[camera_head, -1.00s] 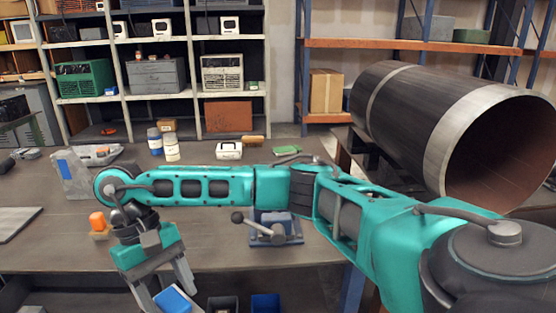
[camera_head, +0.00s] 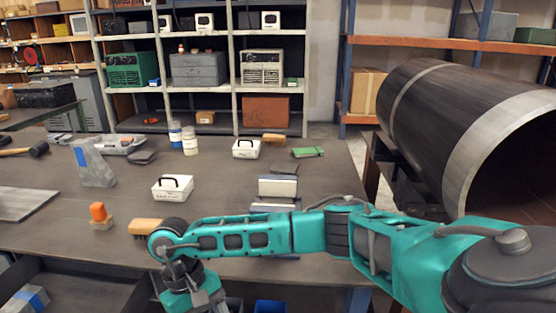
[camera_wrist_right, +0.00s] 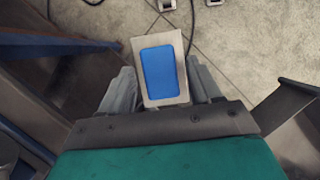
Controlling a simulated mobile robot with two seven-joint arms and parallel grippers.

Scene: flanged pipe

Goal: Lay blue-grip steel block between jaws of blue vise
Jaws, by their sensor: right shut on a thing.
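The blue-grip steel block (camera_wrist_right: 160,75) shows in the right wrist view as a pale steel plate with a blue patch. My right gripper (camera_wrist_right: 162,98) is shut on it, its fingers on either side. In the head view my right gripper (camera_head: 200,300) is at the bottom edge, in front of the bench; its fingertips and the block are out of that picture. The vise (camera_head: 278,186) stands on the bench, right of and beyond my right gripper. Two grey jaws show with a gap between them; my forearm hides its lower part. My left gripper is not in view.
On the bench (camera_head: 330,176) are a white case (camera_head: 173,187), a brush (camera_head: 147,227), an orange-topped block (camera_head: 99,213) and a grey angle piece (camera_head: 92,162). A large pipe (camera_head: 440,125) lies at the right. A blue bin (camera_head: 270,306) is below the front edge.

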